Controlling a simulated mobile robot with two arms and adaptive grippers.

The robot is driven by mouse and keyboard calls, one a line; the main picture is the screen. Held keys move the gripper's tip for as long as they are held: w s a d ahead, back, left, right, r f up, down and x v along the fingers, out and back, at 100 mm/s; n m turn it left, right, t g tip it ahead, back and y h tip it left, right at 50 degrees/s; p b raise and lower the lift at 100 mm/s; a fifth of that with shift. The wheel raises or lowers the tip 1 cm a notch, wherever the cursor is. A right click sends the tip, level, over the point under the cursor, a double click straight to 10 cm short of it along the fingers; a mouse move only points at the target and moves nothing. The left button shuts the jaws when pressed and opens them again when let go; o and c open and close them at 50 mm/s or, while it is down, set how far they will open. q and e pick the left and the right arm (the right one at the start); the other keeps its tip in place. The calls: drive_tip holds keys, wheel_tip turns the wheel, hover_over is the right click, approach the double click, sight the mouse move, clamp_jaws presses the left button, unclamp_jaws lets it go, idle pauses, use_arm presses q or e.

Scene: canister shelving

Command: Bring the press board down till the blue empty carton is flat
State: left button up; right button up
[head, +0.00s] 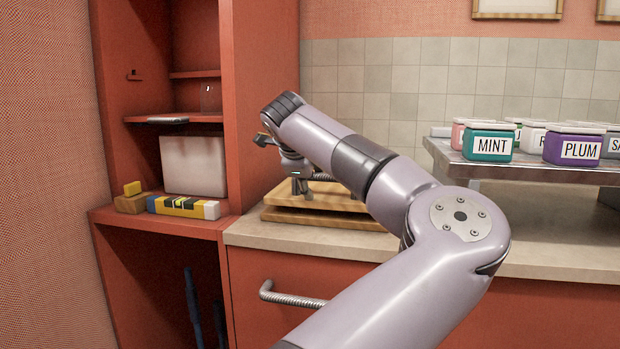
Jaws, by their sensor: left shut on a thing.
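The press board (345,191) is a wooden board on the counter, lying low and near level over a wider wooden base (330,218). A grey bar (322,177) shows on top of it, partly behind my arm. My left gripper (298,187) points down at the board's left part and is shut on the press board, though my arm hides much of the grip. Only a narrow gap shows between board and base. I cannot see the blue carton. My right gripper is not in view.
A red cabinet on the left holds a white box (194,165), a striped yellow block (183,207) and a wooden block (131,203). On the right, a raised metal shelf (520,172) bears several labelled canisters, including MINT (489,145) and PLUM (574,148). A drawer handle (290,297) sticks out below the counter.

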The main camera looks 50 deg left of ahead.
use_arm(q)
drive_tip(key=shift+f, duration=0.25)
drive_tip(key=shift+s+d+r, duration=0.2)
drive_tip(key=shift+s+r, duration=0.05)
drive_tip(key=shift+r, duration=0.1)
drive_tip(key=v, duration=1.1)
drive_tip(key=shift+r, duration=0.25)
